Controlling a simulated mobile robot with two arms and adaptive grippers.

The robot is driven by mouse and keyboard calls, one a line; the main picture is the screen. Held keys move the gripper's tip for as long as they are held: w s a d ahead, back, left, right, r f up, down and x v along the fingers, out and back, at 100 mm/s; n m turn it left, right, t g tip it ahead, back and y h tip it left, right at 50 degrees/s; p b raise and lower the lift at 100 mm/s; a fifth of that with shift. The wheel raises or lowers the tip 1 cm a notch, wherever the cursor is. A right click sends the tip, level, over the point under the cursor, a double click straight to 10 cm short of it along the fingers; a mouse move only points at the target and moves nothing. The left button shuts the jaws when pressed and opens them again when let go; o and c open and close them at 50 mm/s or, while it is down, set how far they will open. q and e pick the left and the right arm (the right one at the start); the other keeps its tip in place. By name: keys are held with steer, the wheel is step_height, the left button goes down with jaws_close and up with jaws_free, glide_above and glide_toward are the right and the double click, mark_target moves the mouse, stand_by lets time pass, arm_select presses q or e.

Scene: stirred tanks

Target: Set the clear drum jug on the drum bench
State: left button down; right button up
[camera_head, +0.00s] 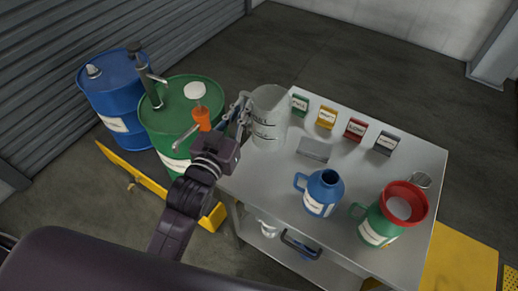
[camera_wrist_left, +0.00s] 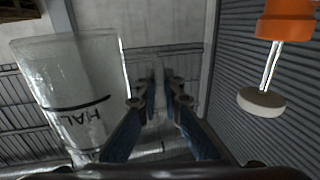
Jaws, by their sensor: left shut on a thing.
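The clear drum jug (camera_head: 268,118) is at the back left corner of the grey bench top (camera_head: 275,178), upright, with dark level marks on its side. It also shows at the left of the left wrist view (camera_wrist_left: 75,95), with "HALF" lettering. My left gripper (camera_head: 240,108) is at the jug's left side, its fingers (camera_wrist_left: 160,98) shut on the jug, apparently at its handle. The grip itself is small and partly hidden. I cannot tell whether the jug's base touches the bench. My right gripper is not in view.
A blue jug (camera_head: 322,190), a green jug (camera_head: 376,226) with a red funnel (camera_head: 404,200), a metal cup (camera_head: 421,180) and several small labelled boxes (camera_head: 327,117) stand on the bench. Left are a green drum (camera_head: 185,98), an orange-and-white fitting (camera_head: 201,118), a blue drum (camera_head: 112,90) and a yellow barrier (camera_head: 135,178).

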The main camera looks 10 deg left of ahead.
arm_select(q)
step_height(320, 180, down, 18)
steer(key=shift+w+a+r, duration=0.1)
steer(key=shift+a+r, duration=0.05)
steer(key=shift+r, duration=0.05)
steer(key=shift+f, duration=0.3)
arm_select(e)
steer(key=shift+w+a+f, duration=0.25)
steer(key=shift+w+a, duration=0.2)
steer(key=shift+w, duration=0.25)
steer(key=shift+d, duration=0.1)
arm_select(q)
steer(key=shift+f+b, duration=0.15)
steer(key=shift+b, duration=0.2)
steer(key=shift+f, duration=0.1)
steer(key=c, duration=2.1)
jaws_free()
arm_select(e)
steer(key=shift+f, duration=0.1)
